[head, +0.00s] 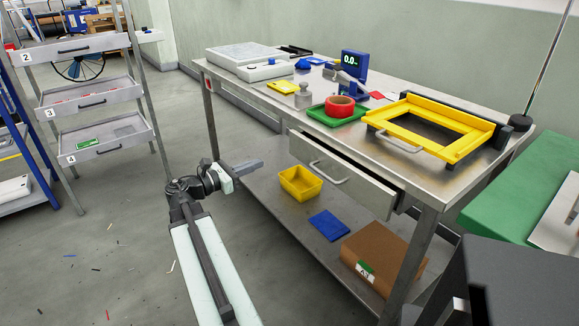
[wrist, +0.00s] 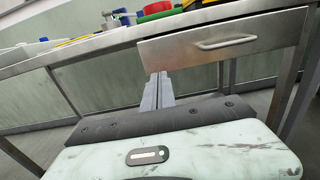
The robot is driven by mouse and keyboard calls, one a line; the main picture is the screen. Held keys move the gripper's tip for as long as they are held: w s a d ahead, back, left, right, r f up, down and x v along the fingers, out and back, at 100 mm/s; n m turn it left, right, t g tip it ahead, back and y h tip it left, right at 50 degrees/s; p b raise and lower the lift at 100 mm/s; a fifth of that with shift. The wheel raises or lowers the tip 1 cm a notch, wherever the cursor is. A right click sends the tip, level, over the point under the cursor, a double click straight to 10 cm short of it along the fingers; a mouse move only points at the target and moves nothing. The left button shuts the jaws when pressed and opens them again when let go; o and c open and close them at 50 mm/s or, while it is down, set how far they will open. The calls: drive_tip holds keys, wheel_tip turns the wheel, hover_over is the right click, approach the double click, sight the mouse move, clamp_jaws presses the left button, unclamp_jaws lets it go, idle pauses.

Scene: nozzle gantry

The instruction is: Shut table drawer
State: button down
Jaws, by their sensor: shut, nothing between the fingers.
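The table drawer (head: 343,173) is a grey metal front with a bar handle (head: 328,173), under the top of the steel table (head: 270,97). In the head view it stands partly pulled out, with a dark gap showing above its front at the right end. The drawer front (wrist: 222,45) and its handle (wrist: 226,42) also show in the wrist view. My gripper (head: 248,166) is shut and empty, to the left of the drawer and apart from it. In the wrist view its fingers (wrist: 158,92) point toward the table, below and left of the handle.
The lower shelf holds a yellow bin (head: 300,184), a blue piece (head: 328,225) and a brown box (head: 383,258). A yellow frame (head: 430,117), a green tray (head: 336,112) and a red ring (head: 341,106) are on the tabletop. The floor at left is mostly clear.

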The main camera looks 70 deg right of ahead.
sight(297, 147)
drive_tip(key=x, duration=1.4)
drive_tip(key=shift+w+r, duration=0.1)
